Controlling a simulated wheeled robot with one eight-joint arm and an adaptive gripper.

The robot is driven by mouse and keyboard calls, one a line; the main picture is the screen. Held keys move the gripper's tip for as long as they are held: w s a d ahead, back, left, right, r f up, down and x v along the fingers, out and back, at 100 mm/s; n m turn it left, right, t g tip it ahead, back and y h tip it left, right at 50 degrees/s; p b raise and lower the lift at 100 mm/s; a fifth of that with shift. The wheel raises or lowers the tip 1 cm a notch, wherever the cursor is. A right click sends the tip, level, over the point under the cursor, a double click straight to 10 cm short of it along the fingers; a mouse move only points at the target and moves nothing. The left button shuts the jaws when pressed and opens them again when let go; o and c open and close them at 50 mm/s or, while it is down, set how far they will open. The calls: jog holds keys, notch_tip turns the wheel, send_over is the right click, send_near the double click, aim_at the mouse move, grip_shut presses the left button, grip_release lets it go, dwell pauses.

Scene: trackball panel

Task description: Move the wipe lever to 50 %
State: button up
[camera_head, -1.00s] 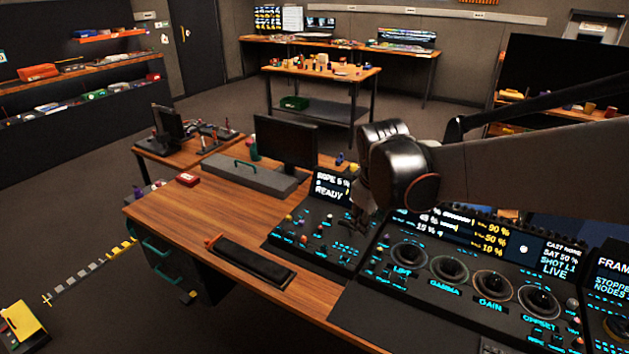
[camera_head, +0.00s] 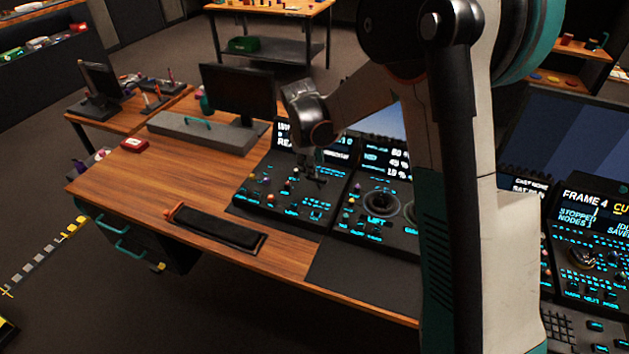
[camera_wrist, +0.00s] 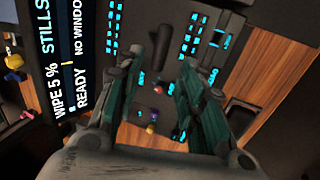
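The left console panel (camera_head: 275,200) has small coloured knobs and blue-lit labels. Its display (camera_wrist: 80,75) reads "WIPE 5 %" and "READY" in the wrist view. A dark bar-like handle (camera_wrist: 160,48), probably the wipe lever, stands on the panel in the wrist view. My gripper (camera_head: 313,172) hangs over the right part of this panel, close to its display. In the wrist view my gripper (camera_wrist: 160,68) is open, with two greenish fingers apart. The handle lies beyond the gap between the fingertips; contact cannot be told. My gripper hides the lever in the head view.
A trackball panel (camera_head: 378,205) stands right of the left panel, and another console (camera_head: 590,250) is farther right. A dark wrist rest (camera_head: 217,228) lies on the wooden desk (camera_head: 150,185). A monitor (camera_head: 238,90) stands behind. My arm covers much of the right.

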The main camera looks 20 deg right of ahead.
jog(key=b+x, duration=0.2)
jog(key=x, duration=0.7)
jog(key=shift+b, duration=0.35)
grip_shut()
